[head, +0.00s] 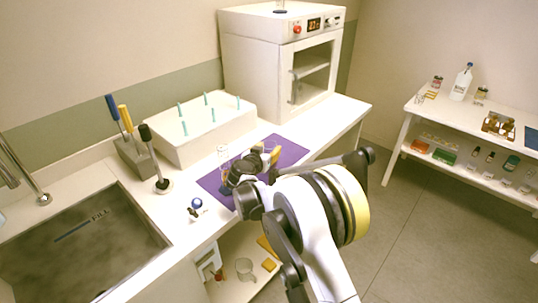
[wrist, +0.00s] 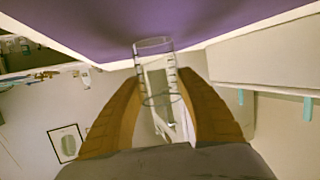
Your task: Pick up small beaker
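The small beaker (wrist: 155,62) is clear glass with dark graduation marks. In the wrist view, which is upside down, it sits between my fingertips, its base end over the purple mat. My gripper (wrist: 160,85) has one tan finger on each side, and their inner edges look flush with the glass. In the head view my gripper (head: 266,153) is low over the purple mat (head: 288,150); I cannot make out the held beaker there. Whether its base touches the mat is unclear. Another clear glass piece (head: 222,153) stands left of my gripper.
A white box (head: 190,148) with several teal pegs (head: 206,98) stands behind the mat, and a white oven (head: 262,55) to its right. The sink (head: 80,245) and a rack of tools (head: 134,155) lie left. A side table (head: 415,110) holds bottles, apart at right.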

